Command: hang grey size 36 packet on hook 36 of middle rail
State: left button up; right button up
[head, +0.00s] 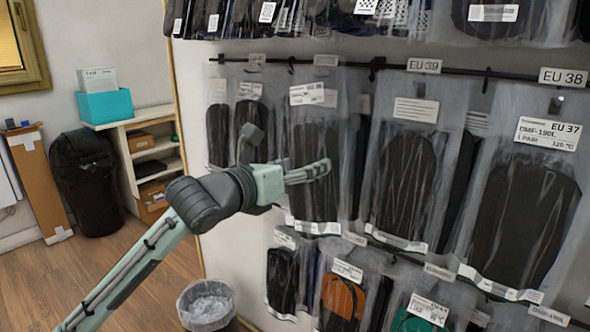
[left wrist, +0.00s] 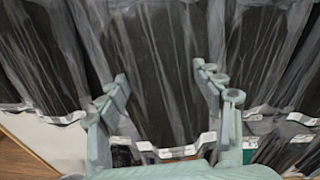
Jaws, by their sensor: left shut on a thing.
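My left gripper (head: 312,173) is at the middle rail (head: 455,71), its fingers on a clear packet of dark grey insoles (head: 318,140). In the left wrist view the fingers (left wrist: 167,90) stand apart on either side of this packet (left wrist: 160,60), shut on its width. Its white label (head: 308,94) is too small to read. It appears upright, near a rail tag (head: 326,60) that I cannot read. Whether its top is on a hook is unclear. No tag for size 36 can be made out. My right gripper is out of view.
A packet marked EU 37 (head: 525,205) hangs near the EU 38 tag (head: 563,77); another (head: 405,170) hangs under the EU 39 tag (head: 424,66). Packets crowd close on both sides. A lower row includes an orange packet (head: 342,298). A bin (head: 207,305) stands below.

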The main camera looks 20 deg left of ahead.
pick_arm(q)
jog(key=shift+x, duration=0.85)
jog(key=shift+w+d+b, duration=0.3)
jog(key=shift+w, duration=0.6)
jog(key=shift+w+d+f+p, duration=0.2)
jog(key=shift+w+f+p, duration=0.15)
jog(key=shift+f+p, duration=0.1)
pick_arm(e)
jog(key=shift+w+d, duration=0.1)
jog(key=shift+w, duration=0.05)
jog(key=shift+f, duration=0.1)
pick_arm(q)
jog(key=o, duration=1.3)
jog(key=shift+c, duration=0.2)
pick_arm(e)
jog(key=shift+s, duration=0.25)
